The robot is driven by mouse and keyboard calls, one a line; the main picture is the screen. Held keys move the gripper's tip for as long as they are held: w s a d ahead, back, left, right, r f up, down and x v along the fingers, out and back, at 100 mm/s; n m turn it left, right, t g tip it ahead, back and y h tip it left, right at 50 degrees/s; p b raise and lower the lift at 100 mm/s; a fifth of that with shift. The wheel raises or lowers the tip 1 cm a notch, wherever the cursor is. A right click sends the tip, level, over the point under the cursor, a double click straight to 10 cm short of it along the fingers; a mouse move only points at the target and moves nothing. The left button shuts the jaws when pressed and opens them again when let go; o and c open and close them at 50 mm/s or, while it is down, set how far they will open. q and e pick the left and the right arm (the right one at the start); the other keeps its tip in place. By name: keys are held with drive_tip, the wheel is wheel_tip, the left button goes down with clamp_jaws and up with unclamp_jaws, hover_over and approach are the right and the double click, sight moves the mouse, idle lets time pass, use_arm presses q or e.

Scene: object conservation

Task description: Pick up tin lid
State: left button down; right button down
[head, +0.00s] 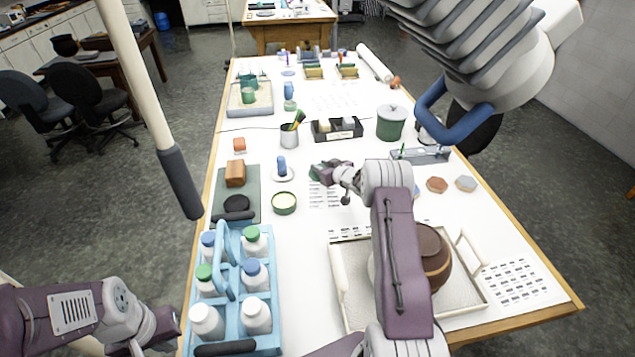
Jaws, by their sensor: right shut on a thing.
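A round green tin (284,204) stands uncovered on the white table, with pale cream contents showing. My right gripper (326,174) is above the table, to the right of and beyond this tin. It is shut on a small dark green thing (315,172), which looks like the tin lid; the jaws hide part of it. My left gripper (165,328) is at the lower left, beside the blue bottle carrier and apart from the tin. I cannot tell how its jaws stand.
The blue carrier (230,292) with several white bottles stands front left. A white tray (342,290) with a brown pot (432,258) lies under my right arm. A green mat (250,190) with a brown block (235,173) is left of the tin. A blue object on a saucer (290,177) stands close behind it.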

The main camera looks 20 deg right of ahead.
drive_tip(key=w+d+r, duration=0.5)
drive_tip(key=w+d, duration=0.1)
drive_tip(key=d, duration=0.1)
drive_tip(key=shift+r, duration=0.15)
